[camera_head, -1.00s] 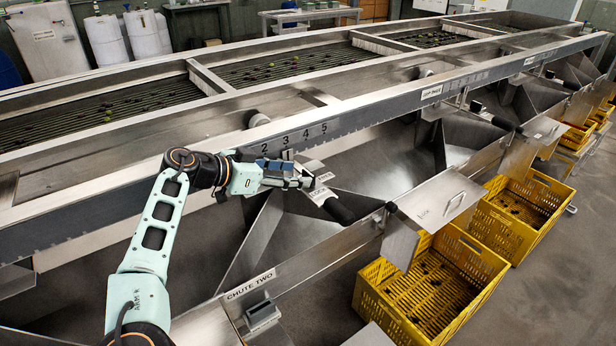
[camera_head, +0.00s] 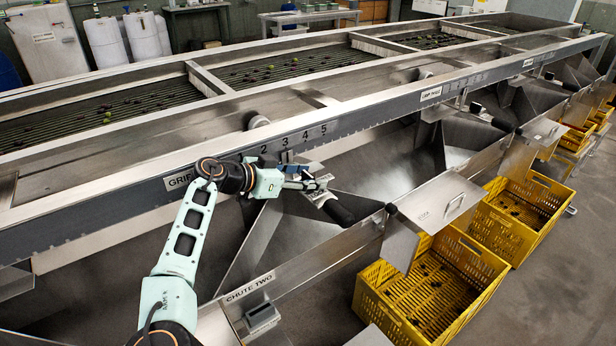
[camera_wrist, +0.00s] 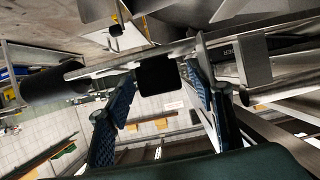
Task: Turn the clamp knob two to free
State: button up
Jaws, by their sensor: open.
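A black, rounded block (camera_wrist: 157,75), apparently the clamp knob, shows in the wrist view between the blue-padded fingers of my gripper (camera_wrist: 163,80). The fingers stand apart on either side of it; I cannot tell whether either touches it. In the head view my gripper (camera_head: 312,184) is at a small labelled metal plate (camera_head: 321,197) with a black handle (camera_head: 339,213), below the numbered scale (camera_head: 293,139). The knob cannot be made out there, and the plate's label is too small to read. The black handle also shows at left in the wrist view (camera_wrist: 55,86).
The sizer's long front rail (camera_head: 380,112) runs just behind my gripper. The sloping chute panel (camera_head: 250,240) and the ledge labelled CHUTE TWO (camera_head: 300,262) lie below. Yellow crates (camera_head: 440,290) stand on the floor at right.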

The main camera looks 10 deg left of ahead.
jog(key=shift+c, duration=0.7)
jog(key=c, duration=1)
jog(key=shift+c, duration=0.2)
